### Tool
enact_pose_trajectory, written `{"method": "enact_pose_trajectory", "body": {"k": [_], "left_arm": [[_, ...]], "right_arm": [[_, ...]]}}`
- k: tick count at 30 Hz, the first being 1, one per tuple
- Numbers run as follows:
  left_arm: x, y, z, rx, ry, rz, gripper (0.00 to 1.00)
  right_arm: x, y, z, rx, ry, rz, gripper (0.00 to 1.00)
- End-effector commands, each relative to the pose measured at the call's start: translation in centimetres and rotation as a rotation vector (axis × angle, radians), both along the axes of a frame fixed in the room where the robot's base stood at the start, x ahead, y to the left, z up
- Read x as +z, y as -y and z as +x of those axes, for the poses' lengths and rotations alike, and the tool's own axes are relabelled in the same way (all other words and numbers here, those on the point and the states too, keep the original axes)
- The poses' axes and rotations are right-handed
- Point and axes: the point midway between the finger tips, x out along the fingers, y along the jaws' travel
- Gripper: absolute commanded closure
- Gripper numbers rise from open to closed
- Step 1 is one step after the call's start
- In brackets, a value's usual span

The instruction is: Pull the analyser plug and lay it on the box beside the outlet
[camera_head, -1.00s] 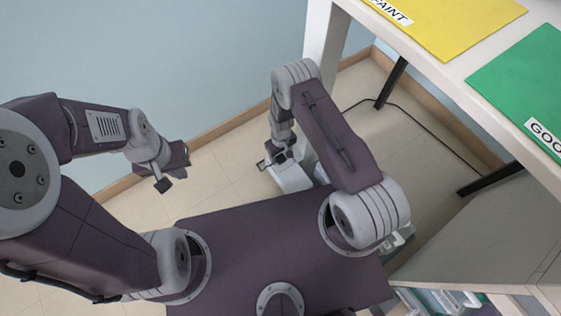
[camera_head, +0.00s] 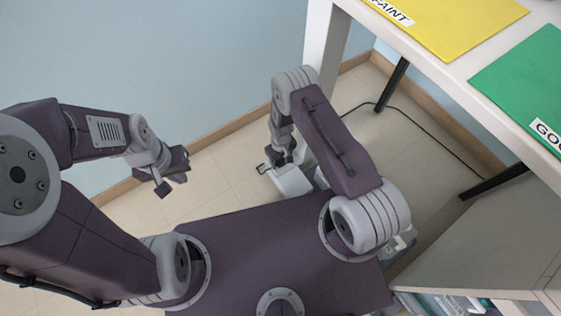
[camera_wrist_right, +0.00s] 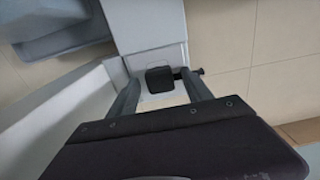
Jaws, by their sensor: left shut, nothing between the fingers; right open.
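In the right wrist view a black plug-like block (camera_wrist_right: 160,80) sits against a pale surface, with a dark stub on its right side. The fingers of my right gripper (camera_wrist_right: 160,86) are open, one on each side of the block. I cannot tell whether they touch it, or whether it is in an outlet. In the head view my right gripper (camera_head: 279,160) is low, over a white box (camera_head: 293,184) by the table leg. The block is not clear there. My left gripper (camera_head: 172,182) is shut and empty, held in front of the wall at the left.
A white table with a yellow sheet (camera_head: 450,22) and a green sheet (camera_head: 530,85) is at the upper right. Its white leg (camera_head: 325,45) stands close to my right arm. A black cable (camera_head: 425,130) runs along the floor beneath it. Floor between my grippers is clear.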

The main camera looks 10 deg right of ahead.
Motion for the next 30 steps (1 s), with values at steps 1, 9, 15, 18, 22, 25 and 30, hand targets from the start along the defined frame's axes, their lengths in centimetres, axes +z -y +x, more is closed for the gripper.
{"method": "enact_pose_trajectory", "body": {"k": [1,9,15,18,22,25,30], "left_arm": [[0.0,0.0,0.0,0.0,0.0,0.0,1.0],[0.19,0.0,0.0,0.0,0.0,0.0,1.0],[0.13,0.0,0.0,0.0,0.0,0.0,1.0],[0.13,0.0,0.0,0.0,0.0,0.0,1.0],[0.13,0.0,0.01,0.0,0.0,0.0,1.0],[0.14,0.0,0.01,0.0,0.0,0.0,1.0],[0.5,0.0,0.0,0.0,0.0,0.0,1.0]], "right_arm": [[0.0,0.0,0.0,0.0,0.0,0.0,0.42],[0.06,0.0,-0.01,0.0,0.0,0.0,0.42],[-0.01,0.0,-0.01,0.0,0.0,0.0,0.5],[0.0,0.0,0.0,0.0,0.0,0.0,0.78],[-0.01,0.0,-0.01,0.0,0.0,0.0,1.0],[0.01,0.0,0.0,0.0,0.0,0.0,1.0],[0.41,0.0,0.01,0.0,0.0,0.0,1.0]]}}
